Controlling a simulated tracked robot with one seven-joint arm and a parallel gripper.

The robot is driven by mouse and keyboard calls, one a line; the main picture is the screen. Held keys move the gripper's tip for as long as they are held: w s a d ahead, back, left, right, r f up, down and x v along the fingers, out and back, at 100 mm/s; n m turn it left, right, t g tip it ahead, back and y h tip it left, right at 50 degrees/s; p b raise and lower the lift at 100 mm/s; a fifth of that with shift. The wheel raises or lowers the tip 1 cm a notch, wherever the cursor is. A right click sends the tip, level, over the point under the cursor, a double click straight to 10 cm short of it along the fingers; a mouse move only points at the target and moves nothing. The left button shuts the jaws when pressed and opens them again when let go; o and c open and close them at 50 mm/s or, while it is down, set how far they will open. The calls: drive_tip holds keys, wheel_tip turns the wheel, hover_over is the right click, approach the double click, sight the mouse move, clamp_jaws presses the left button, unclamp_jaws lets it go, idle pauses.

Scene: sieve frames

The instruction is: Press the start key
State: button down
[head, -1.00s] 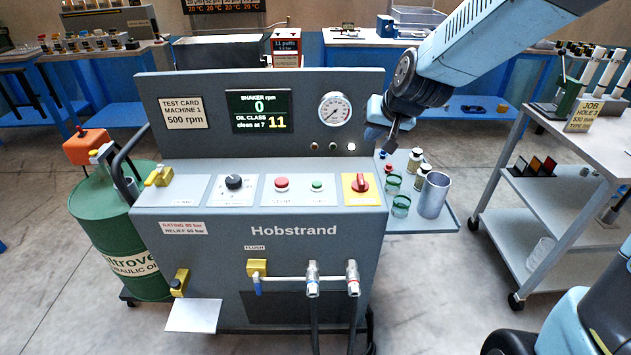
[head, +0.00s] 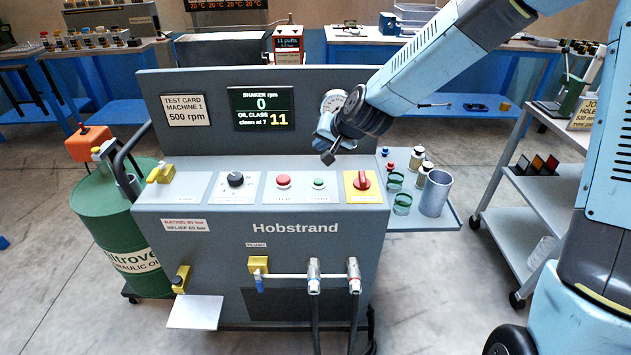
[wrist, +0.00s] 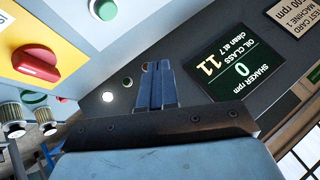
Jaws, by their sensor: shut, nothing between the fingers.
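The panel's sloping shelf (head: 255,205) carries a red push button (head: 283,181) and, to its right, a smaller green push button (head: 319,183). Their labels are too blurred to read surely, so I cannot tell by text which is the start key. The green button also shows at the top of the wrist view (wrist: 104,8). My gripper (head: 328,157) is shut and empty, above and slightly behind the green button, apart from it. Its closed fingers (wrist: 157,72) show against the upright panel in the wrist view. The screen (head: 262,108) reads shaker 0 rpm, oil class 11.
A red rotary switch (head: 362,181) on a yellow plate sits right of the green button. A black knob (head: 235,179) and a yellow valve (head: 160,173) lie left. Jars and a metal cup (head: 435,193) stand on the side shelf.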

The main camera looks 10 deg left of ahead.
sight(321, 182)
drive_tip(key=shift+f, duration=0.1)
drive_tip(key=shift+f, duration=4.3)
drive_tip(key=shift+f, duration=0.35)
drive_tip(key=shift+f, duration=0.45)
drive_tip(key=shift+r, duration=0.9)
drive_tip(key=shift+r, duration=0.1)
